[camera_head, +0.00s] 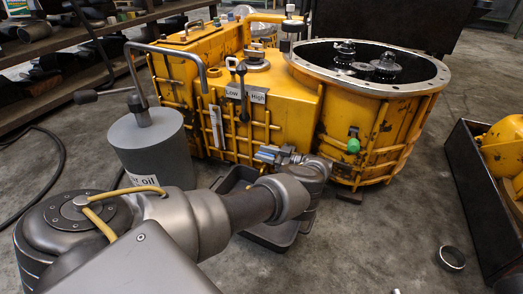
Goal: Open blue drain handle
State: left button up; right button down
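The yellow transmission housing (285,112) stands on the floor in the middle of the head view. A small blue piece, which looks like the drain handle (264,154), shows low on its front face. My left arm reaches in from the lower left, and my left gripper (284,154) is at this blue piece, pointing left along the housing. The fingers overlap the blue piece and are small here, so I cannot tell whether they touch it or grip it. My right gripper is not in view.
A black drain tray (236,177) lies on the floor under my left wrist. A grey oil can (150,147) with a bent pipe and handle stands at left. A dark crate (468,195) with yellow parts is at right. A metal ring (451,259) lies on the floor.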

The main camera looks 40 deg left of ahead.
pick_arm(q)
jog(key=shift+s+a, duration=0.25)
jog(key=shift+a, duration=0.4)
